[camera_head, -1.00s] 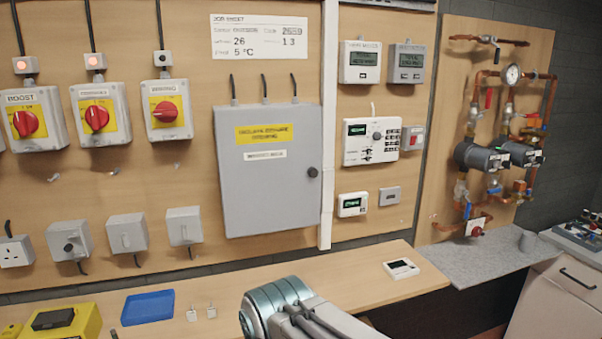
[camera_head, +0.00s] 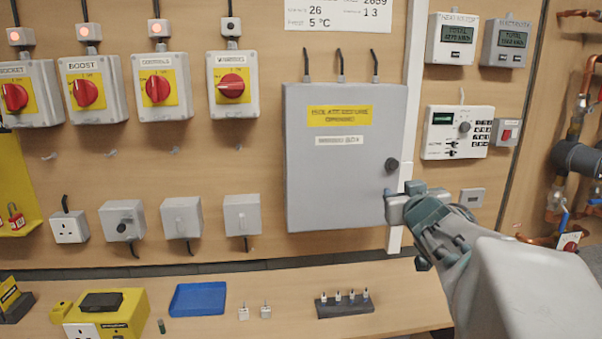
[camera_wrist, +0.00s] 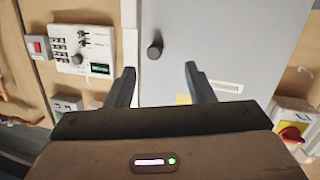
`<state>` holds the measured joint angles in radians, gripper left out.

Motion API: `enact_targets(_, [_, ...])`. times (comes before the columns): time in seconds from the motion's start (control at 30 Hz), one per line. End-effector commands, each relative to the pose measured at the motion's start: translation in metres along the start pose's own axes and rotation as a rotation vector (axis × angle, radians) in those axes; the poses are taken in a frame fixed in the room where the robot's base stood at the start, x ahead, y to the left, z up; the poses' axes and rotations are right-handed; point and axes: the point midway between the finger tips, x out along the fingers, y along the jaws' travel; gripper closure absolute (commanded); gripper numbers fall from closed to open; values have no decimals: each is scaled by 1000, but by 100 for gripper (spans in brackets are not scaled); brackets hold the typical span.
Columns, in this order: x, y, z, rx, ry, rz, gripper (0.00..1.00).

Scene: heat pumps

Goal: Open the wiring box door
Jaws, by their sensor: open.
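The wiring box (camera_head: 340,190) is a grey upright cabinet on the wooden wall panel, with a yellow label and a white label. Its door is closed. A round black knob (camera_head: 392,165) sits near the door's right edge. My gripper (camera_head: 394,194) is just below and to the right of the knob in the head view, in front of the box's right edge. In the wrist view my gripper (camera_wrist: 160,75) is open and empty. The knob (camera_wrist: 155,49) shows beyond the fingertips and between them, apart from both fingers. The box door (camera_wrist: 205,50) appears upside down there.
A white controller with buttons (camera_head: 457,132) and two meters are right of the box. Several red rotary switches (camera_head: 232,86) are on the left. The bench (camera_head: 270,290) below holds a blue tray (camera_head: 198,299) and a dark block with pegs (camera_head: 344,304).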

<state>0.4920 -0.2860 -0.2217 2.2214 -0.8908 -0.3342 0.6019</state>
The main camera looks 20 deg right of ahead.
Motion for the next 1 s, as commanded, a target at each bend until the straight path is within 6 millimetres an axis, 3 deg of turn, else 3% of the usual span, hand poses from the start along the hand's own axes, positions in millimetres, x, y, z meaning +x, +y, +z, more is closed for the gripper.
enact_targets(0.03, [4, 14, 2, -10, 43, -12, 51])
enact_targets(0.2, [6, 34, -3, -37, 137, -104, 51])
enact_targets(0.47, [7, 41, -4, -48, 167, -172, 51])
enact_targets(0.67, [34, 35, -8, -49, 165, -175, 51])
enact_targets(1.0, [100, 23, -20, -48, 166, -174, 51])
